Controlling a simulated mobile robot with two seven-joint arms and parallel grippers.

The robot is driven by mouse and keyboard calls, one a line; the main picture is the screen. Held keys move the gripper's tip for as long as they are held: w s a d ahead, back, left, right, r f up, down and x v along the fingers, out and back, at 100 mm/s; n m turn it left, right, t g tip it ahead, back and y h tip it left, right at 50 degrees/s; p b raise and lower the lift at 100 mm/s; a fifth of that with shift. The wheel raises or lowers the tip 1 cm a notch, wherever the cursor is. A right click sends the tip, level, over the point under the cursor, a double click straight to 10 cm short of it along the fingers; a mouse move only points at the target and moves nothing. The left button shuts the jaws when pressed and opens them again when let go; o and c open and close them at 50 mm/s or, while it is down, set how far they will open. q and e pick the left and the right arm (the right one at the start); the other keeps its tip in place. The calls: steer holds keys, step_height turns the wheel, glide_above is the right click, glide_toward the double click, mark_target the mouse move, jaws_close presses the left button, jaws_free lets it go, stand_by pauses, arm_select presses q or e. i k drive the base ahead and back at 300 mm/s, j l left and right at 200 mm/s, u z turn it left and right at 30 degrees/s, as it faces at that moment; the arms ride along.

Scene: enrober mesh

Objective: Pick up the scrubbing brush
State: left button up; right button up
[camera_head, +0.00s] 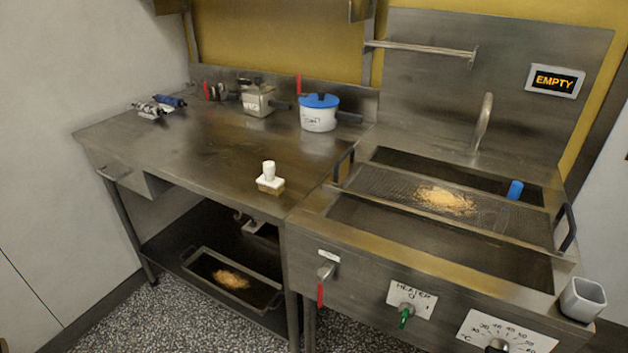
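The scrubbing brush (270,181) stands upright on the steel table (190,150), near its front right corner. It has a white knob handle on top, a white block and tan bristles facing down. Nothing touches it from above. Neither of my grippers is in the head view.
A white pot with a blue lid (319,112) and a metal box (257,101) stand at the table's back. Right of the brush is a basin unit with a handled mesh tray (385,185) bearing crumbs (446,199). A grey cup (582,299) sits at the right corner. The table's middle is clear.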

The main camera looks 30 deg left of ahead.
mark_target(268, 182)
steer(key=j+z, duration=0.45)
steer(key=z, duration=0.25)
steer(key=k+j+z, duration=0.1)
steer(key=j, duration=0.2)
steer(key=k+j+z, duration=0.15)
steer(key=j, duration=0.15)
steer(key=j+z, duration=0.1)
steer(key=j, duration=0.15)
steer(key=k+j, duration=0.15)
steer(key=j, duration=0.15)
steer(key=k+j, duration=0.15)
steer(key=j, duration=0.15)
steer(key=k+j+z, duration=0.1)
steer(key=j, duration=0.2)
